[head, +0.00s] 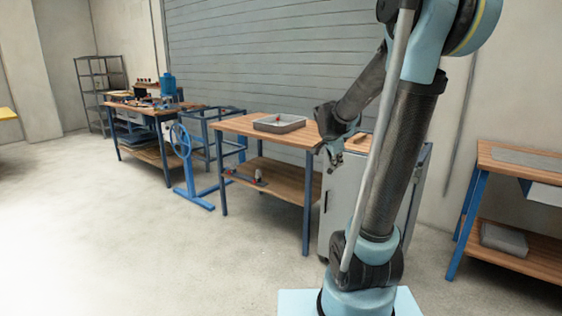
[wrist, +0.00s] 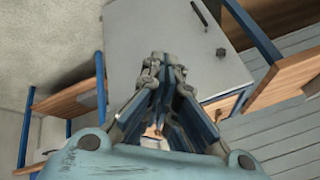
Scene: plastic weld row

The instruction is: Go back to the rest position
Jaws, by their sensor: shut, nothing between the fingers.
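My gripper (head: 335,156) hangs at the end of my arm in the middle right of the head view, in front of the table with the grey tray and the grey cabinet. In the wrist view my gripper (wrist: 164,64) points at the cabinet, with its two fingertips close together. It is shut and nothing shows between the fingers. My arm hides part of the cabinet and of the wall behind it in the head view.
A wooden table (head: 235,125) carries a grey tray (head: 279,123). A grey cabinet (head: 340,200) stands beside it; it also shows in the wrist view (wrist: 190,35). A blue handwheel stand (head: 181,141) and another bench (head: 506,158) flank them. Bare floor (head: 120,240) lies at left.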

